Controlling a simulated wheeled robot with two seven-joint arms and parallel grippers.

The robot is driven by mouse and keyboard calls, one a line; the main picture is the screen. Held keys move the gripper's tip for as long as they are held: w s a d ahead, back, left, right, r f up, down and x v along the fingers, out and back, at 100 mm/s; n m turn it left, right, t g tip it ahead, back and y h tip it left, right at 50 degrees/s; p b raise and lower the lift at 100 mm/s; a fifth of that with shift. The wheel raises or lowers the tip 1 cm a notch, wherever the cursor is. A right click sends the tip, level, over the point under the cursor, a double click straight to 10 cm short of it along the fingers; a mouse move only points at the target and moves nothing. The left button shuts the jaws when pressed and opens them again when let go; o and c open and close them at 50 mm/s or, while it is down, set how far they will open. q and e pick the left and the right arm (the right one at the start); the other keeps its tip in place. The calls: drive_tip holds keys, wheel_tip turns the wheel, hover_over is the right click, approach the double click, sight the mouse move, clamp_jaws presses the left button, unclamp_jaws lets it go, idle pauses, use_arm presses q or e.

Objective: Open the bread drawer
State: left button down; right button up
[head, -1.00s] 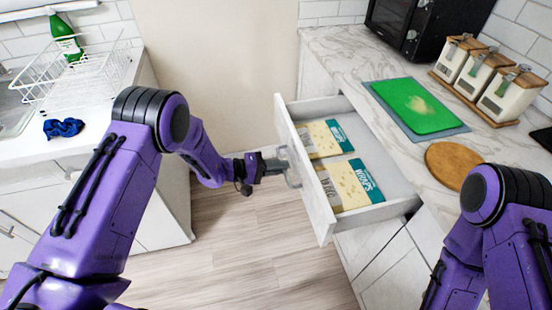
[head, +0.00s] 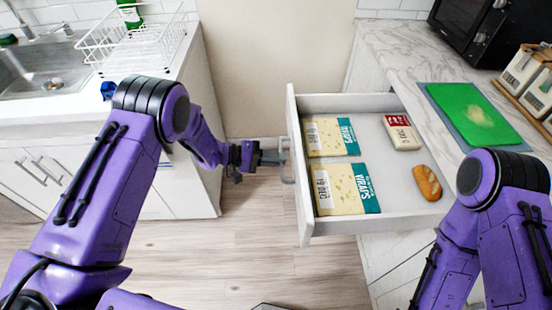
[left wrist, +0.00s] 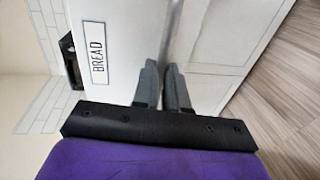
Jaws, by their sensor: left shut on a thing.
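The bread drawer (head: 385,212) stands pulled well out from the counter in the head view. Inside lie two wraps packs (head: 330,137) and (head: 338,190), a small red-and-white pack (head: 400,132) and a bread loaf (head: 427,183). The drawer's front carries a BREAD label (left wrist: 97,62) in the left wrist view. My left gripper (head: 282,158) is shut on the drawer handle (head: 287,172) at the outer face; its fingers also show in the left wrist view (left wrist: 163,85). My right arm comes in at the right, its gripper out of view.
The counter above the drawer holds a green cutting board (head: 475,112), canisters (head: 530,80) and a black microwave (head: 478,28). A sink (head: 55,85) and a white dish rack (head: 130,40) are at the left. The wooden floor (head: 245,255) before the drawer is clear.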

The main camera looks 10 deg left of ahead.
use_arm(q)
drive_tip(key=c, duration=1.2)
unclamp_jaws()
drive_tip(key=b+v, duration=0.1)
drive_tip(key=v, duration=0.9)
drive_tip(key=shift+s+a+b, duration=0.1)
drive_tip(key=shift+a+b, duration=0.2)
